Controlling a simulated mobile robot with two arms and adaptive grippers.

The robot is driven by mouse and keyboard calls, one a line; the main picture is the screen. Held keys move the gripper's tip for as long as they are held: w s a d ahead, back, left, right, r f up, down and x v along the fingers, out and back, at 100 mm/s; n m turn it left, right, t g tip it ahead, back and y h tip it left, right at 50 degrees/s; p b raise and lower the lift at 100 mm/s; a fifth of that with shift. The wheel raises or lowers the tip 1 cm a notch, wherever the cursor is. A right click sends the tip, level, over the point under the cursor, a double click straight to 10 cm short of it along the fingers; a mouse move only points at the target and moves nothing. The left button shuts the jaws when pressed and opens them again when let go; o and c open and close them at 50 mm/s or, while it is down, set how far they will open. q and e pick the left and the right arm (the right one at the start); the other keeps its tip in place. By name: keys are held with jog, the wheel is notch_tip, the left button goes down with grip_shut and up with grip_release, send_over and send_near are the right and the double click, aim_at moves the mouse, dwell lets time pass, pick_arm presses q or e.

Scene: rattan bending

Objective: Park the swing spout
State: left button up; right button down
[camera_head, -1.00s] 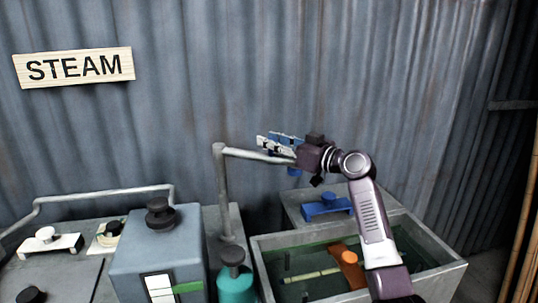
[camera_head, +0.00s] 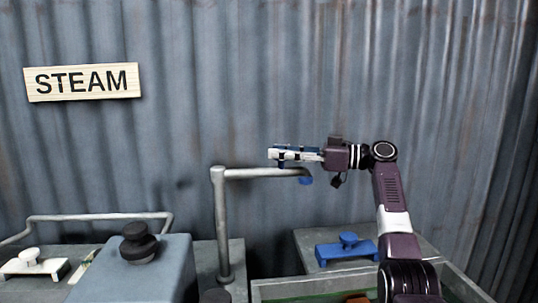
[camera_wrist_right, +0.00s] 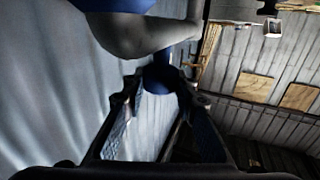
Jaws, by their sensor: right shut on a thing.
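The swing spout (camera_head: 262,173) is a grey pipe that runs right from an upright post (camera_head: 222,230), with a blue outlet (camera_head: 306,181) at its bent end. In the head view it lies nearly level in front of the corrugated wall. My right gripper (camera_head: 272,153) is at the spout's outer end, its fingers pointing left just above the pipe. In the right wrist view a blue knob-like part (camera_wrist_right: 160,78) sits between the fingers, below the grey curved pipe (camera_wrist_right: 140,35). The gripper is shut on the spout; the exact contact is partly hidden. My left gripper is out of view.
A tank (camera_head: 280,287) with a grey rim stands below right. Behind it, a blue knobbed piece (camera_head: 346,250) rests on a grey block. A blue-grey box (camera_head: 135,270) with a black knob stands left. A STEAM sign (camera_head: 82,82) hangs on the wall.

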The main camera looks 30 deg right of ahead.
jog(key=shift+d, duration=0.1)
jog(key=c, duration=2)
grip_release()
jog(key=o, duration=0.5)
jog(key=shift+w, duration=0.15)
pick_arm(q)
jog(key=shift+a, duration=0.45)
pick_arm(e)
jog(key=v, duration=1.2)
jog(key=shift+w+d+f, duration=0.1)
